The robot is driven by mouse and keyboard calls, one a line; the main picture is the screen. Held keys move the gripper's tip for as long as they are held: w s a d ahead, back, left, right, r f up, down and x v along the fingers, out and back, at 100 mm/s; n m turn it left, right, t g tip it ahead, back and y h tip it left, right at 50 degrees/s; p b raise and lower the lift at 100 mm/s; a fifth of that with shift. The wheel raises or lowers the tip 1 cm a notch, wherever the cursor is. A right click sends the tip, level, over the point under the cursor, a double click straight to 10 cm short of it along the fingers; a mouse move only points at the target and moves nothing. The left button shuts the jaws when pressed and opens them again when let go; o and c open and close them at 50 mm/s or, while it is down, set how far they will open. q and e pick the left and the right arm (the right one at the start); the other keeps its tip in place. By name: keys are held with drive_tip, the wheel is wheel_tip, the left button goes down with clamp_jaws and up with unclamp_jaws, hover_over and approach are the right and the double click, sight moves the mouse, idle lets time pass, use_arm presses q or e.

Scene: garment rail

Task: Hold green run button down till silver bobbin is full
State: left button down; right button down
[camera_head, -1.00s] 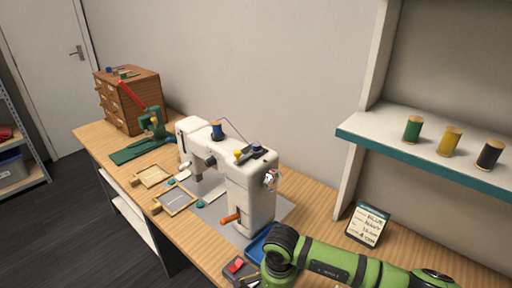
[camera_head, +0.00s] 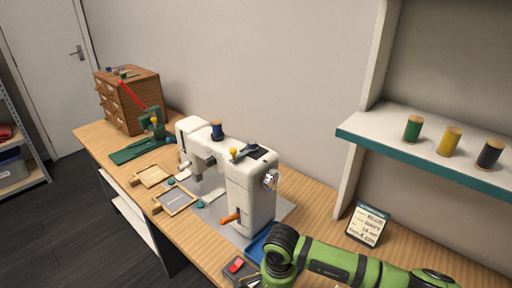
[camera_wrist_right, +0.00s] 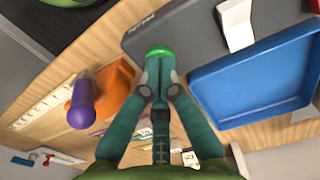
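The white sewing machine (camera_head: 250,195) stands on the bench with a blue thread spool (camera_head: 217,131) on top. A small yellow part (camera_head: 234,153) and a dark part (camera_head: 251,146) sit on its top right; I cannot clearly make out the silver bobbin or its fill there. In the right wrist view the green button (camera_wrist_right: 158,52) is at the near edge of a dark grey box (camera_wrist_right: 185,30). My right gripper (camera_wrist_right: 159,72) has its fingers together with the tips at the button, apparently touching it; how far it is pressed is hidden. My left gripper is not in view.
A blue tray (camera_wrist_right: 255,82) lies right beside the grey box. The box also shows a red switch (camera_head: 236,265) in the head view. A written card (camera_head: 368,224) stands behind my right arm. Spools stand on a shelf (camera_head: 375,127).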

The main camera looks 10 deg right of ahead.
wheel_tip(320, 180, up, 10)
drive_tip(key=p, duration=0.5)
drive_tip(key=shift+f, duration=0.1)
